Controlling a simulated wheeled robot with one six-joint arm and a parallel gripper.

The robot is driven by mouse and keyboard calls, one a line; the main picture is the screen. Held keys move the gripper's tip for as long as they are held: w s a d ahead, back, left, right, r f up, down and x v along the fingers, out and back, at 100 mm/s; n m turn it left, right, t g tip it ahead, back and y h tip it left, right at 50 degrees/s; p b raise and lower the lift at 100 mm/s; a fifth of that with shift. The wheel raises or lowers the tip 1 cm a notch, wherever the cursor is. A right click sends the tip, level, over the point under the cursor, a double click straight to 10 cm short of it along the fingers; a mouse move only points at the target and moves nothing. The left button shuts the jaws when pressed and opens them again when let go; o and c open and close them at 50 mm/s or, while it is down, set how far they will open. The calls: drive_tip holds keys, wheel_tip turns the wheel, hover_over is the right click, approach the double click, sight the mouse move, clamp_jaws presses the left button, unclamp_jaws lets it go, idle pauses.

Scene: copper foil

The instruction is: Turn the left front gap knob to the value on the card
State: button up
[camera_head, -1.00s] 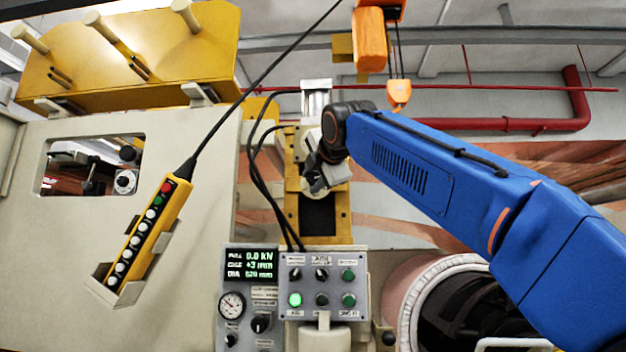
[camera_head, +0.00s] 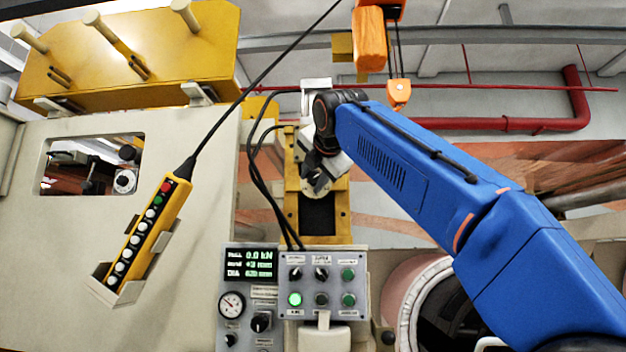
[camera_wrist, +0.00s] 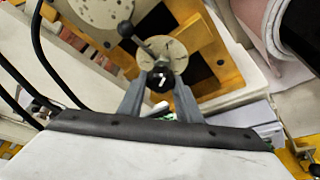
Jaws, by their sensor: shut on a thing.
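In the wrist view, a black round knob (camera_wrist: 160,79) with a white pointer mark stands in front of a pale round dial plate (camera_wrist: 178,53). My gripper (camera_wrist: 158,88) is shut on this knob, one finger on each side. The dial's marks are too small to read. In the head view my gripper (camera_head: 317,182) is at the yellow machine post (camera_head: 318,236), and my wrist hides the knob there. I cannot make out a card with a value in either view.
A control box (camera_head: 322,285) with a lit green button and a display (camera_head: 250,263) sit below my gripper. A yellow pendant (camera_head: 147,240) hangs at left with its black cable. Black cables run beside the post. An orange hoist hook (camera_head: 398,93) hangs above my arm.

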drive_tip(key=o, duration=1)
drive_tip(key=v, duration=1.7)
drive_tip(key=shift+s+d+f, duration=0.15)
drive_tip(key=shift+s, duration=0.05)
